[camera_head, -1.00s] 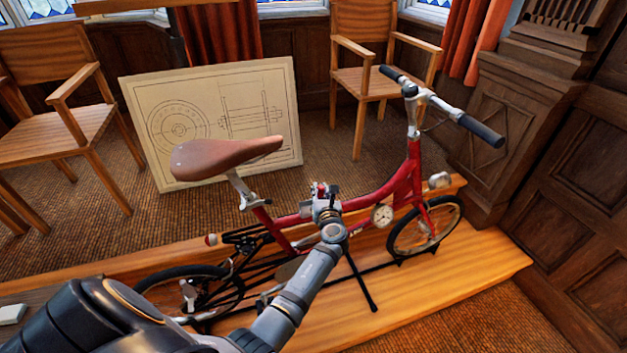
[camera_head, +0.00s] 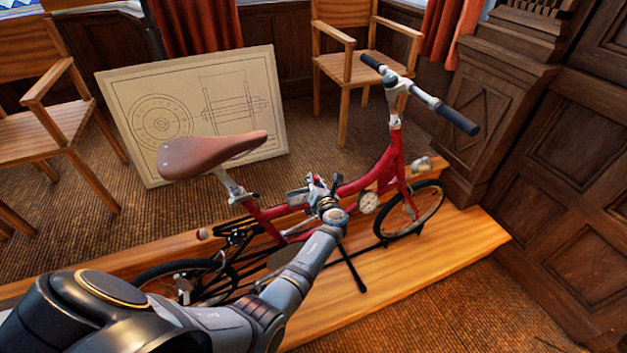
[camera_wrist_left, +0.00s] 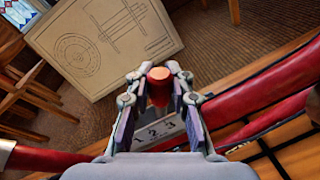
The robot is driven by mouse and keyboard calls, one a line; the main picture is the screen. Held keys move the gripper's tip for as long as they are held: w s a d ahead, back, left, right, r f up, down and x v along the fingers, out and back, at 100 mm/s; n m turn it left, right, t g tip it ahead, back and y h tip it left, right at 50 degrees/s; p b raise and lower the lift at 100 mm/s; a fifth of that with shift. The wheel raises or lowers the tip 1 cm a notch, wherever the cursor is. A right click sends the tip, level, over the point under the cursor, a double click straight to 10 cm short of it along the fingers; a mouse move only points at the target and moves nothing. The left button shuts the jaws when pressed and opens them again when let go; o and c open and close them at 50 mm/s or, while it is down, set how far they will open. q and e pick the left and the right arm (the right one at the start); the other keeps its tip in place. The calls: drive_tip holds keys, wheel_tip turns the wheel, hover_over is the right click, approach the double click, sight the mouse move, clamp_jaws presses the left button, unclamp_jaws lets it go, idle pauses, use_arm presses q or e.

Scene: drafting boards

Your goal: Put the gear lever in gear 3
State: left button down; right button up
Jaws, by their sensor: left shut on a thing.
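A red bicycle (camera_head: 255,215) with a brown saddle (camera_head: 212,152) stands on a wooden platform. My left gripper (camera_head: 320,188) is at its frame tube, between saddle and handlebar. In the left wrist view, my left gripper (camera_wrist_left: 157,92) is shut on the red-orange knob of the gear lever (camera_wrist_left: 158,76), one finger on each side. A pale gear plate (camera_wrist_left: 155,133) marked 1, 2, 3 shows beneath the knob. The gear plate also shows left of the gripper in the head view (camera_head: 297,197). The lever's foot is hidden, so I cannot tell which gear it is at. My right gripper is not in view.
A drawing board (camera_head: 190,110) leans behind the bicycle, with wooden chairs (camera_head: 365,65) around it. The handlebar (camera_head: 425,97) rises to the right. The platform (camera_head: 430,255) is bare at the front right.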

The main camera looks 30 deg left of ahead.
use_arm(q)
drive_tip(key=shift+d+f, duration=0.1)
drive_tip(key=shift+f, duration=0.05)
drive_tip(key=c, duration=1.2)
unclamp_jaws()
drive_tip(key=shift+s+d, duration=0.1)
drive_tip(key=shift+o, duration=0.2)
drive_tip(key=shift+r, duration=0.2)
drive_tip(key=shift+r, duration=0.35)
wheel_tip(320, 180, up, 9)
drive_tip(key=shift+r, duration=0.1)
